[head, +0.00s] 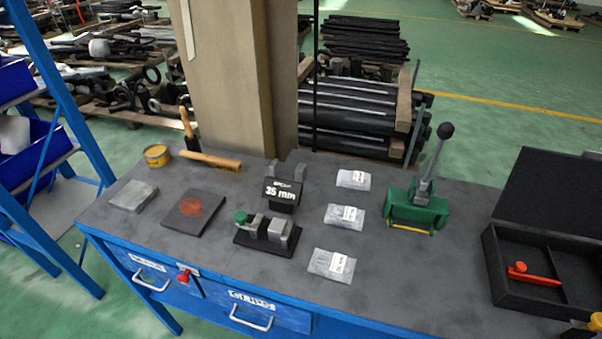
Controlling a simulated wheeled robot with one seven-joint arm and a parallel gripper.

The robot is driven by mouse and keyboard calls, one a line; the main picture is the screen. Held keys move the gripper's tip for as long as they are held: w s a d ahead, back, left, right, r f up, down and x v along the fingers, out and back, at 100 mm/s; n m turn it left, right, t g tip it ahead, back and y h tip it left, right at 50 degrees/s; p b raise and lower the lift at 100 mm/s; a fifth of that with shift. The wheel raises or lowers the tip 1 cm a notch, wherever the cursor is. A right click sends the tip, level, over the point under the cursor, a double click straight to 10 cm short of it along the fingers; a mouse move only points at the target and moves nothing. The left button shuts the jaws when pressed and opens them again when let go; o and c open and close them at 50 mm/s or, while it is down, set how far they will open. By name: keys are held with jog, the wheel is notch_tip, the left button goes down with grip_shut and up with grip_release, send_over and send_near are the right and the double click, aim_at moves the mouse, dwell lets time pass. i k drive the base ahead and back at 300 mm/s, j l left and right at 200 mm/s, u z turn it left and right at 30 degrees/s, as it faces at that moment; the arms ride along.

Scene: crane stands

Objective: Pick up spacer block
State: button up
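A black block or plate marked 35 mm (283,191), with a smaller word above that looks like "SPACER", stands near the middle of the workbench. I cannot tell whether it is the spacer block itself or a label in front of it. Two grey upright pieces (273,172) show just behind it. In front of it, a small black fixture (262,240) carries a green knob and grey metal blocks.
A pillar rises behind.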

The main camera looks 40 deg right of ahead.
aim_at(273, 167)
jog(key=i+j+z, duration=0.1)
jog(key=i+z, duration=0.25)
jog(key=i+j+z, duration=0.5)
jog(key=z, duration=0.15)
jog(key=i+j+z, duration=0.1)
jog(key=j+z, duration=0.3)
jog(key=l+u, duration=0.25)
jog(key=i, duration=0.05)
